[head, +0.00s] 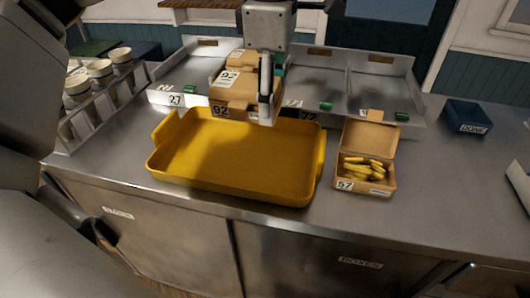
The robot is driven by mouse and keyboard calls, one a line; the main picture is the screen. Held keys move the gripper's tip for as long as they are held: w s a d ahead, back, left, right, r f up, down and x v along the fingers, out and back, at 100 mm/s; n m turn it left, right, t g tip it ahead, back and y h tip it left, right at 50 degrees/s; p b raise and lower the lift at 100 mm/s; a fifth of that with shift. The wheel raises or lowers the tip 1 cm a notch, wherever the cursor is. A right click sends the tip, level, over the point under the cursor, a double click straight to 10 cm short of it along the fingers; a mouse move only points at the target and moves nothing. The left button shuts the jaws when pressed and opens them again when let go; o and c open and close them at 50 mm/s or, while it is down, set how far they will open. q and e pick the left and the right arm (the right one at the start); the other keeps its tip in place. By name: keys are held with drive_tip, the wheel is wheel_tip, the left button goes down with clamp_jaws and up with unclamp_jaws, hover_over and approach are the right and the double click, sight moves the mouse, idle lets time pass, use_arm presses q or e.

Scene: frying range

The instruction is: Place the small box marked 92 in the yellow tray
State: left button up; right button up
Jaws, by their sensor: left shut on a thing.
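The small brown box marked 92 (232,96) is closed, with 92 on its lid and on its front. It is at the far edge of the yellow tray (235,165), and its lower front overlaps the tray's back rim in the head view. I cannot tell whether it touches the rim. My left gripper (266,100) is shut on the box at its right side, and a finger hides part of that side. The yellow tray is empty and lies on the steel counter. My right gripper is not in view.
An open box marked 57 (367,158) with fries stands right of the tray. A metal rack (375,95) with numbered bays runs behind. A dark blue bin marked DONE (467,117) is at the far right. Several cups (100,68) stand in a left holder.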

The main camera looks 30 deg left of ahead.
sight(271, 164)
use_arm(q)
wheel_tip(271, 164, down, 14)
drive_tip(key=shift+r+b, duration=0.1)
drive_tip(key=shift+b, duration=0.5)
drive_tip(key=o, duration=1.2)
drive_tip(key=r, duration=0.8)
drive_tip(key=s+r+p, duration=0.1)
drive_tip(key=r, duration=0.3)
drive_tip(key=shift+d, duration=0.1)
